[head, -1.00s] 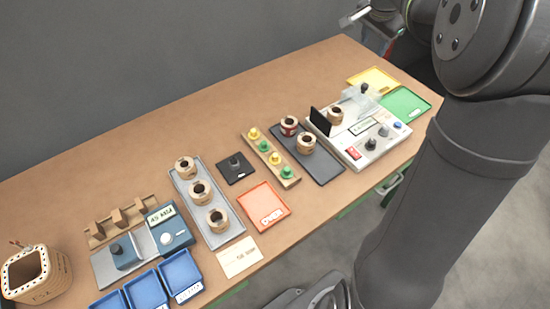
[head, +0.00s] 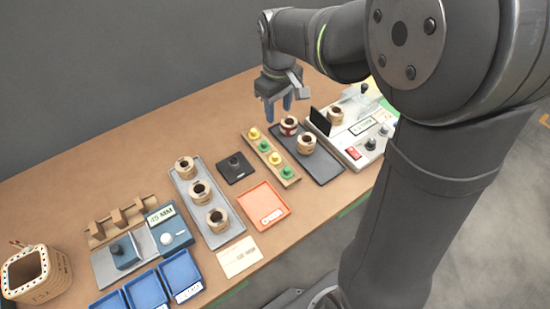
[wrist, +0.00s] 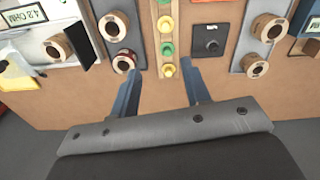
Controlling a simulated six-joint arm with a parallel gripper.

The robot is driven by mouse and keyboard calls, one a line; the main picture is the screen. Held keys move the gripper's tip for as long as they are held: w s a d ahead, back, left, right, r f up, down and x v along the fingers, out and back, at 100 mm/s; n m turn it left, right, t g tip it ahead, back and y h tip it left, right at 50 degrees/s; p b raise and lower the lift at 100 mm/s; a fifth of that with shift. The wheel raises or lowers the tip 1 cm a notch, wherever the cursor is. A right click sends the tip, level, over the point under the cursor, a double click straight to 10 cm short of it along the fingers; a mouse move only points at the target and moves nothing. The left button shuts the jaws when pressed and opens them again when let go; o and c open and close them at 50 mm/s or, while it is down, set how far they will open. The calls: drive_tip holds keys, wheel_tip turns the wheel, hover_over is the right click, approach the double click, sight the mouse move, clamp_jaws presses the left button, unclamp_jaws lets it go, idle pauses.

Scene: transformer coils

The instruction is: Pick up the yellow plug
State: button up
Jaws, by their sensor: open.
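A wooden strip (head: 290,183) holds two yellow and two green plugs in alternation. The far yellow plug (head: 254,133) stands at the strip's back end, and the other yellow plug (head: 275,158) stands between the green plugs (head: 264,146). In the wrist view the end yellow plug (wrist: 168,70) appears between my fingertips, with the second yellow plug (wrist: 165,24) higher up. My gripper (head: 278,113) is open and empty, pointing down above the table, behind the strip and apart from the plugs.
A dark tray (head: 325,174) with coils and a white tester (head: 352,160) stand right of the strip. A black square pad (head: 236,168) and a red tray (head: 264,206) lie left of it. The table behind the strip is clear.

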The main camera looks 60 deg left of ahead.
drive_tip(key=s, duration=0.1)
drive_tip(key=n, duration=0.1)
hover_over(275, 155)
wheel_tip(275, 155, down, 12)
drive_tip(key=shift+s+d+f, duration=0.1)
drive_tip(key=shift+d+f, duration=0.05)
drive_tip(key=shift+f, duration=2.8)
clamp_jaws()
